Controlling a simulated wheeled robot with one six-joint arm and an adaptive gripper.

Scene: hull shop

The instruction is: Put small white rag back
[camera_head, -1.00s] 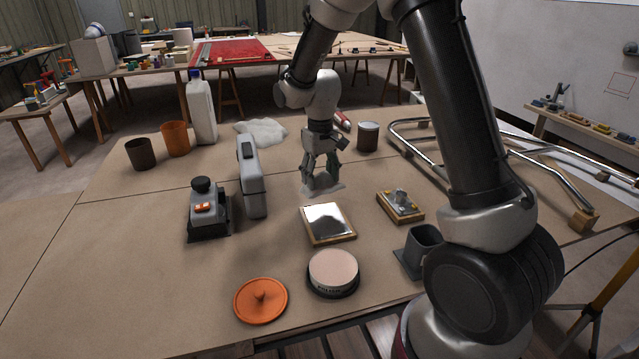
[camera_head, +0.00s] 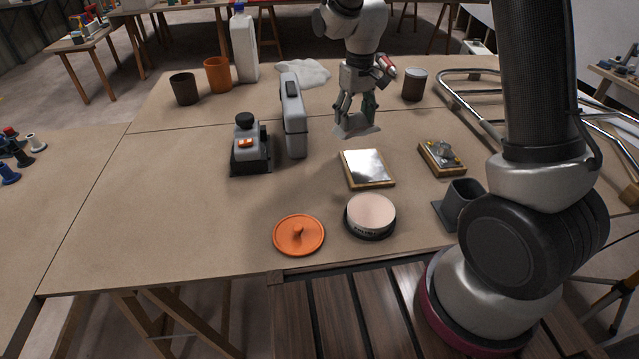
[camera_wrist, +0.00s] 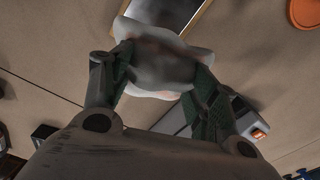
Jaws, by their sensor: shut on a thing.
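The small white rag (camera_head: 357,127) is a crumpled greyish-white cloth. My gripper (camera_head: 355,113) is shut on it, and the rag hangs from the fingertips above the table, behind the framed mirror-like plate (camera_head: 367,168). In the wrist view the rag (camera_wrist: 160,60) is bunched between the two green-padded fingers of my gripper (camera_wrist: 158,72). It partly covers the plate there. A larger white cloth (camera_head: 301,72) lies spread at the back of the table, behind the grey upright case.
An orange lid (camera_head: 299,235) and a round pad (camera_head: 370,214) lie in front. A dark cup (camera_head: 184,88), an orange cup (camera_head: 217,74) and a white jug (camera_head: 244,45) stand back left. The left front is clear.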

